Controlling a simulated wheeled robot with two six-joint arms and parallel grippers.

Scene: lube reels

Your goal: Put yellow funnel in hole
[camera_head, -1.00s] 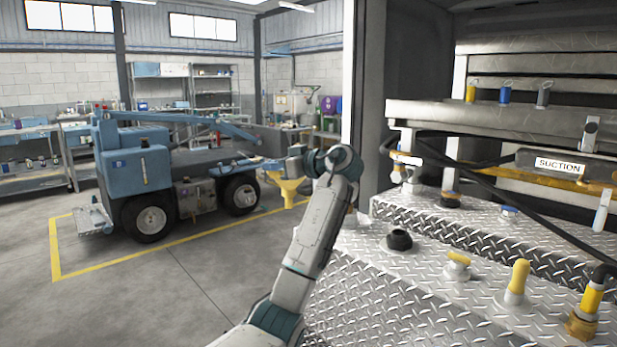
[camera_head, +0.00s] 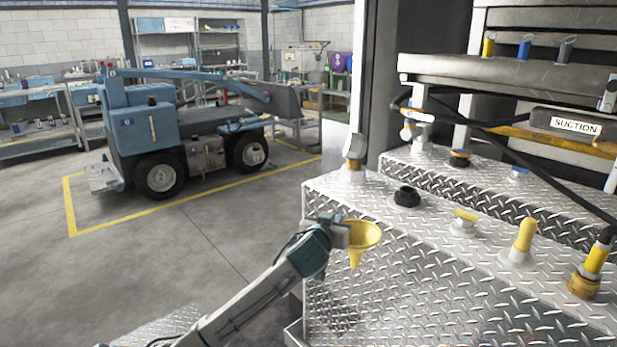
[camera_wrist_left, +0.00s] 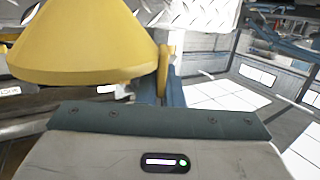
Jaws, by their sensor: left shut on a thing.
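The yellow funnel (camera_head: 361,236) is held by my left gripper (camera_head: 343,235) in front of the diamond-plate box, mouth up and spout down. It fills the upper left of the left wrist view (camera_wrist_left: 85,45), where the fingers are partly hidden behind it. A black round collar (camera_head: 407,196) stands on the box's upper surface, behind and to the right of the funnel; it looks like the hole, though its opening is hard to make out. The funnel is apart from it. My right gripper is not in view.
A capped white fitting (camera_head: 464,221), a yellow-topped fitting (camera_head: 524,240) and a yellow-and-brass hose fitting (camera_head: 590,268) stand to the right on the plate. A pipe stub (camera_head: 354,165) stands at the back left corner. Black hoses cross at right. Open floor lies left.

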